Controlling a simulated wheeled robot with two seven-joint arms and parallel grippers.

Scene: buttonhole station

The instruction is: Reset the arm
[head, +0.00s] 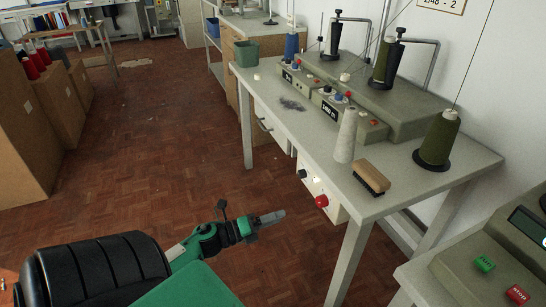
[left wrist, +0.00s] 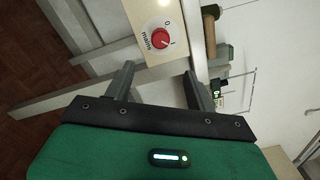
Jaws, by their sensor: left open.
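My left gripper (head: 272,217) is in the lower middle of the head view, over the floor in front of the grey bench (head: 405,190). In the left wrist view my left gripper (left wrist: 160,76) has its two grey fingers spread apart, with nothing between them. A red rotary knob marked "mains" (left wrist: 162,31) is on a pale panel just beyond the fingertips, apart from them. The same red knob (head: 321,201) shows below the bench's front edge in the head view. My right gripper is in neither view.
A control box (head: 490,260) is at lower right. The wooden floor (head: 170,130) at left-centre is clear.

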